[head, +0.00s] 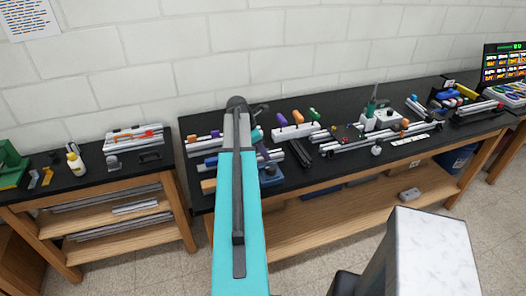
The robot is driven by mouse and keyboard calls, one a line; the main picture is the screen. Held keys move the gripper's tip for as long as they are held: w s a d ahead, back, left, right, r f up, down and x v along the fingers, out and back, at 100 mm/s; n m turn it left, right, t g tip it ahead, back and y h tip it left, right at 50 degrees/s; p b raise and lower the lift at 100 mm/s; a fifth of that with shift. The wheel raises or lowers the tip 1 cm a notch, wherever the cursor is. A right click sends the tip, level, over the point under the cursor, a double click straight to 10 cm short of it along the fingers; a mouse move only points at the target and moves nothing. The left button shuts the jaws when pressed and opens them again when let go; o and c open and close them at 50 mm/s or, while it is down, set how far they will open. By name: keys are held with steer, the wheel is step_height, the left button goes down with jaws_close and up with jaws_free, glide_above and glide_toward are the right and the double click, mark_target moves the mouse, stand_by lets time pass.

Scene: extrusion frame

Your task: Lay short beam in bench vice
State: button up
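My teal arm link stands upright in the middle of the head view and covers part of the main bench. A small part of my wrist shows just right of it, over the bench. The fingers of my gripper are too small and too hidden to make out, so I cannot tell whether they hold anything. A blue block-like thing, perhaps the bench vice (271,178), sits near the bench's front edge, right of the arm link and partly hidden by it. Several silver beams (205,153) lie on the bench left of the arm. I cannot tell which one is the short beam.
The black-topped main bench (330,172) holds a white block with coloured handles (296,131), a long silver rail assembly (380,139) and a green-handled tool (373,108). A lower side bench (100,185) stands left, across a narrow gap. Open floor lies in front.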

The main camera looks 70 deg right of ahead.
steer(key=shift+a+f, duration=0.25)
steer(key=shift+f, duration=0.15)
steer(key=shift+d+r, duration=0.1)
steer(key=shift+r, duration=0.4)
steer(key=shift+w+d+r, duration=0.1)
steer(key=shift+w+r, duration=0.05)
steer(key=shift+r, duration=0.05)
steer(key=b+v, duration=0.3)
steer(key=v, duration=0.8)
steer(key=shift+r, duration=0.4)
